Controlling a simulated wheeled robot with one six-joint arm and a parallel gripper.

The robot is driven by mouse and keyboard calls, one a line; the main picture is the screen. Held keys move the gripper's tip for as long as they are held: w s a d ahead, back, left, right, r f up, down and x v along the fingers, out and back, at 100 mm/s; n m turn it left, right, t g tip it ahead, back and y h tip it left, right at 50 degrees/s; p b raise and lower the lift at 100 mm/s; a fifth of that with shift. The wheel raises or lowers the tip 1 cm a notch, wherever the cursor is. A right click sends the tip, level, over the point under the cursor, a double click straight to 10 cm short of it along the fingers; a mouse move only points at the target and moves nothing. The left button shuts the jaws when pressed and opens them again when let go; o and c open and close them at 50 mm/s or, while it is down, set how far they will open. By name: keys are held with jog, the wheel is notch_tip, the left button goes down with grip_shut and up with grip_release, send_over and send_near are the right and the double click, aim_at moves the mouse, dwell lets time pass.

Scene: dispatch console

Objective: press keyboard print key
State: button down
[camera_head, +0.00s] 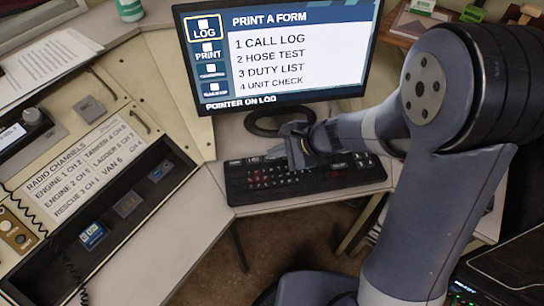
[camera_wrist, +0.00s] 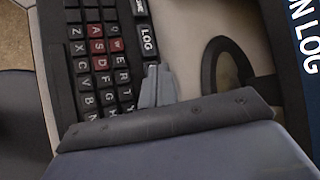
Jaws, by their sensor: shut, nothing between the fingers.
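The black keyboard (camera_head: 262,180) lies on the desk below the monitor, with dark keys and a few red ones. It also shows in the wrist view (camera_wrist: 97,62), with a wide LOG key (camera_wrist: 147,41) along its monitor-side edge. My gripper (camera_head: 299,152) is shut and empty over that edge. In the wrist view the fingertips (camera_wrist: 158,70) are just below the LOG key, beside the letter keys. I cannot tell whether they touch the keyboard. I cannot make out a key marked print; my gripper hides part of that row.
The monitor (camera_head: 285,50) shows "PRINT A FORM", with LOG outlined in yellow and "POINTER ON LOG" below. Its round stand (camera_head: 262,124) is close behind my gripper. A radio panel (camera_head: 90,160) fills the left. Bare desk (camera_head: 180,225) lies left of the keyboard.

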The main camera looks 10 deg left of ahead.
jog(key=shift+r, duration=0.15)
jog(key=shift+r+p, duration=0.6)
jog(key=shift+r+p, duration=2)
jog(key=shift+r, duration=0.5)
notch_tip(320, 180, up, 8)
jog(key=p, duration=0.7)
send_over(276, 159)
jog(key=shift+b, duration=0.3)
